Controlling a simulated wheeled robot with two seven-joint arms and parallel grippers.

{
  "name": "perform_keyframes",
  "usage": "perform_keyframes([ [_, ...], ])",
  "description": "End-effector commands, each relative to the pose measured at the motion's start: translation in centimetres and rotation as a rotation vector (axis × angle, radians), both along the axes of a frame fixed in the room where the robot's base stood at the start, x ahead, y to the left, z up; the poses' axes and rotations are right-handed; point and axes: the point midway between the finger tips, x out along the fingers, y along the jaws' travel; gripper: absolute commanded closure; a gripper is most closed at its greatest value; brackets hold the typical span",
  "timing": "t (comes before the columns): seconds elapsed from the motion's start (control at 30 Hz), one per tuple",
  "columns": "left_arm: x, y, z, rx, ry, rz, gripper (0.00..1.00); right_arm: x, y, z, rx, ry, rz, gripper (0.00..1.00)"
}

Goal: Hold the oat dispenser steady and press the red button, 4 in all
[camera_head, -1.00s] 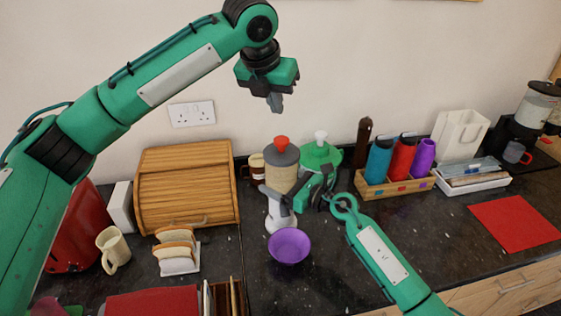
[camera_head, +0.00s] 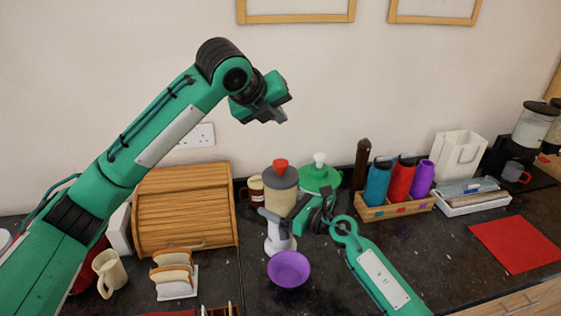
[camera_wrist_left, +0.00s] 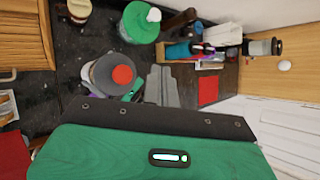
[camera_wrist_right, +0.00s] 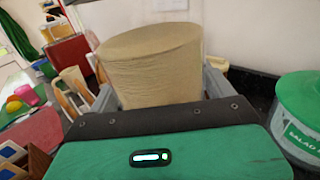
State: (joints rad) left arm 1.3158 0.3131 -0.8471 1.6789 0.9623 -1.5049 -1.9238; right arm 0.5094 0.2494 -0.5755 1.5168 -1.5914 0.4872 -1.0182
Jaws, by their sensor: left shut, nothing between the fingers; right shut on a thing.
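The oat dispenser (camera_head: 280,200) stands upright on the dark counter, with a grey lid and a red button (camera_head: 280,164) on top. My right gripper (camera_head: 283,212) is shut on its tan body from the right; in the right wrist view, the fingers flank the oat-filled cylinder (camera_wrist_right: 152,70). My left gripper (camera_head: 272,114) is shut and empty, in the air above the button and apart from it. In the left wrist view, its closed fingers (camera_wrist_left: 161,86) show to the right of the red button (camera_wrist_left: 122,74).
A purple bowl (camera_head: 289,269) stands in front of the dispenser. A green canister with a white knob (camera_head: 320,178) stands close behind right, a brown-labelled jar (camera_head: 256,190) behind left. A wooden bread bin (camera_head: 185,212) is at left, a bottle crate (camera_head: 395,208) at right.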

Motion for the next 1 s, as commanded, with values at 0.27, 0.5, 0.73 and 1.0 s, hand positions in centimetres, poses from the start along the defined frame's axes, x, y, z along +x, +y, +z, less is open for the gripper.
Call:
perform_keyframes([
  [0.27,0.0,0.0,-3.5,0.001,0.004,0.0,1.0,0.0,0.0,0.0,0.0,0.001,0.0,0.62],
  [0.5,0.0,0.0,-6.6,0.002,0.002,-0.001,1.0,0.0,0.0,0.0,0.0,0.001,0.0,0.62],
  [0.73,0.0,0.0,-8.2,0.002,0.001,0.0,1.0,0.0,0.0,0.0,0.0,0.001,0.0,0.62],
  [1.0,0.0,0.0,-8.5,0.001,0.0,0.0,1.0,0.0,0.0,0.0,0.001,0.001,0.0,0.62],
])
